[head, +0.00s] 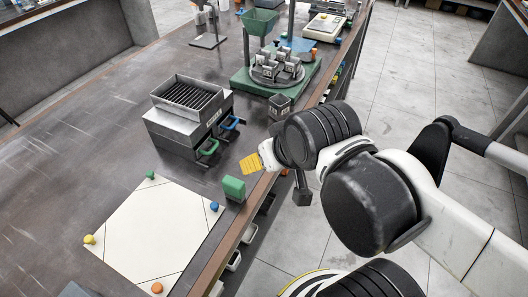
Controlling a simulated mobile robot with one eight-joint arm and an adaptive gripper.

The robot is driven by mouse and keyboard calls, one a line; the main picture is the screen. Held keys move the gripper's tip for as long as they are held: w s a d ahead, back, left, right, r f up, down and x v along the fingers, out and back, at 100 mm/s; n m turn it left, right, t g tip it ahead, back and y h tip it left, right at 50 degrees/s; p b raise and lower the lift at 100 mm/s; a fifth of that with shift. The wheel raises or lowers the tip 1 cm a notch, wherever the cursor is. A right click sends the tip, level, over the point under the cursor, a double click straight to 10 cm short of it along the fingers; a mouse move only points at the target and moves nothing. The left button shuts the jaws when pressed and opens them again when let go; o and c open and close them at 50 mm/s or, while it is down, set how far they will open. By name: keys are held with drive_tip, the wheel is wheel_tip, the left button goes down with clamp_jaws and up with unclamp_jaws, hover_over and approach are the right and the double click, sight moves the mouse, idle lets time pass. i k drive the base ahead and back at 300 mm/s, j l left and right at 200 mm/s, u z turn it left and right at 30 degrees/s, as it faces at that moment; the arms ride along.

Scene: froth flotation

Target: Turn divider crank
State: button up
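The rotary divider stands at the back right of the bench, with a green base (240,82) and a round turntable (263,79) carrying several grey cups. A green hopper (259,21) hangs above it. A small orange knob (313,52) shows at the turntable's right; I cannot tell whether it belongs to the crank. My gripper (252,164) is near the bench's right edge, nearer the camera than the divider and apart from it. Its yellow ribbed tip points left, and I cannot make out a gap between fingers.
A metal riffle box (187,94) with green (208,149) and blue (231,123) handles stands left of my gripper. A green block (234,188) is just below the gripper. A white sheet (150,225) with coloured pegs lies in front. A grey cup (279,104) stands before the divider.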

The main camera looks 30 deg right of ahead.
sight(307, 58)
drive_tip(key=i+l, duration=0.2)
drive_tip(key=l, duration=0.15)
drive_tip(key=i+l, duration=0.15)
drive_tip(key=l, duration=0.2)
drive_tip(key=i+l, duration=0.2)
drive_tip(key=l, duration=0.15)
drive_tip(key=i+l, duration=0.2)
drive_tip(key=l, duration=0.15)
